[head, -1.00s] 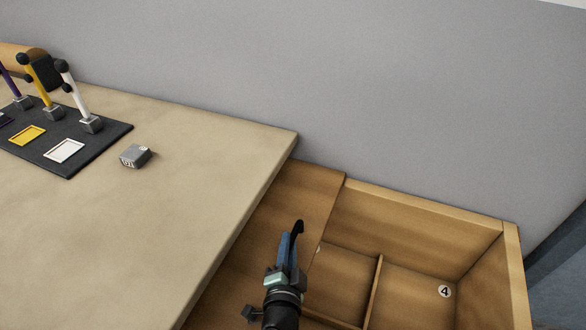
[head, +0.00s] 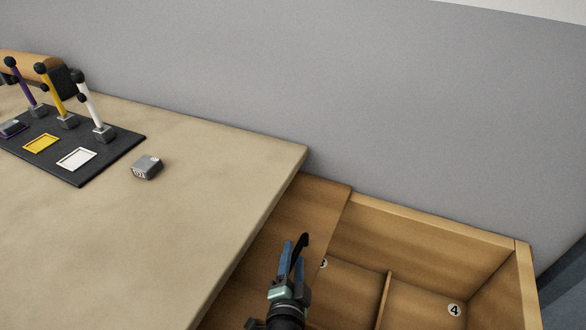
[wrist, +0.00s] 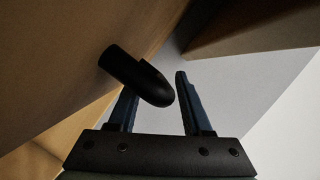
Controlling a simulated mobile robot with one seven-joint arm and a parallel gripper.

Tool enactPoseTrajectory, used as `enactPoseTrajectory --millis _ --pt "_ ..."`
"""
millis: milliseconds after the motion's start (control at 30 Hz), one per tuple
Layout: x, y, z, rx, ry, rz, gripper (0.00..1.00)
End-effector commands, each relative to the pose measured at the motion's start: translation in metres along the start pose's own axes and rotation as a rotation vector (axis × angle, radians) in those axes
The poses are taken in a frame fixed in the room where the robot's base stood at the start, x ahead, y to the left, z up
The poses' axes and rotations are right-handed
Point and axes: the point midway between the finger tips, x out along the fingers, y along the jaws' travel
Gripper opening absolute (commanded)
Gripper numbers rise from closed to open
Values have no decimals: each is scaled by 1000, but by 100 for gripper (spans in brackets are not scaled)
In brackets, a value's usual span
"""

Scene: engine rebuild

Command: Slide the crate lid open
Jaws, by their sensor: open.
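The wooden crate (head: 519,285) stands at the right of the table, and its right part is open to view. Its flat wooden lid (head: 318,200) covers the left part. My gripper (head: 293,257) is over the crate beside the lid's right edge, jaws open and empty. In the wrist view a black rounded handle (wrist: 137,75) sticks out from a brown wooden face, in front of the left finger and reaching toward the gap between the fingertips (wrist: 158,86). I cannot tell whether it touches a finger. The lid's near part is hidden by my arm and the table.
The beige table (head: 200,210) ends close to the crate's left side. On it are a small grey block (head: 147,167) and a dark board (head: 80,175) with purple, yellow and white levers. A grey wall (head: 400,110) stands behind. Dividers split the crate; one compartment is marked 4 (head: 454,310).

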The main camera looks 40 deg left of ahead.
Motion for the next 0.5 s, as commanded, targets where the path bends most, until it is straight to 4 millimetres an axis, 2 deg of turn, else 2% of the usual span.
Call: enactPoseTrajectory --millis 167,267,500 --pt "-10 1 2 2 -1 1 50" --pt "-24 2 1 3 0 1 50" --pt "-69 2 2 2 -2 1 50"
